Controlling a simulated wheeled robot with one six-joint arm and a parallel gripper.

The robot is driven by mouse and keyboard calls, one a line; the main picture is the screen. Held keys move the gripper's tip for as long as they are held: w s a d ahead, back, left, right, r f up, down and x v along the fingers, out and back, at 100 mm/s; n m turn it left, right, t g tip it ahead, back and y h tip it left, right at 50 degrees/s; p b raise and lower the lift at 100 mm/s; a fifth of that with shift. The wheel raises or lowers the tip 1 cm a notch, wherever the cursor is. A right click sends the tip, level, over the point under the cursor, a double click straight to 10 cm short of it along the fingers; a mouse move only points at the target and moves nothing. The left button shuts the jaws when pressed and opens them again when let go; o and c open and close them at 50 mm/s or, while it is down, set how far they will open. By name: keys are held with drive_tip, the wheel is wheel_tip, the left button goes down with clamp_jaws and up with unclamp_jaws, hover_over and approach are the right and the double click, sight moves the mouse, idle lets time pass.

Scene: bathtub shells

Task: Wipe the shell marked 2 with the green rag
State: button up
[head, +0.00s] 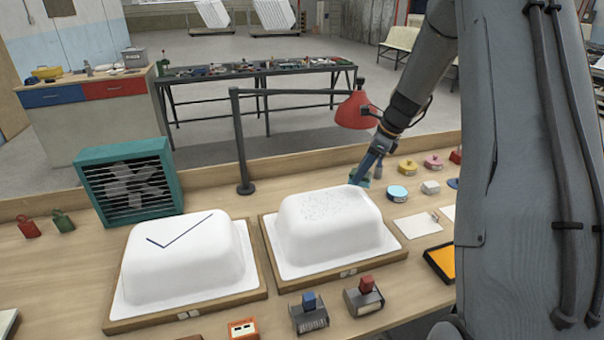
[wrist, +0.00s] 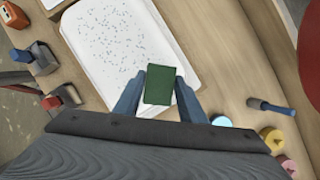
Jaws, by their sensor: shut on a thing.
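Two white bathtub shells sit upside down on wooden boards on the bench. The left shell (head: 185,262) bears a dark blue angled line. The right shell (head: 325,235) has a speckled patch on top; it also shows in the wrist view (wrist: 125,50) with many dark specks. Small tags are on the board fronts, but I cannot read their numbers. My gripper (head: 364,172) is at the right shell's far right end. In the wrist view, it is shut on the green rag (wrist: 160,84), a folded block between the blue fingers. I cannot tell if the rag touches the shell.
A red lamp (head: 355,110) hangs close to my arm. A teal fan (head: 128,185) stands behind the left shell. Several round tins, including a light blue one (head: 397,193), lie to the right. Blue-topped (head: 309,313) and red-topped (head: 364,297) blocks stand in front.

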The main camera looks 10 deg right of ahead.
sight(354, 171)
drive_tip(key=shift+r+p, duration=1.4)
drive_tip(key=shift+r, duration=0.85)
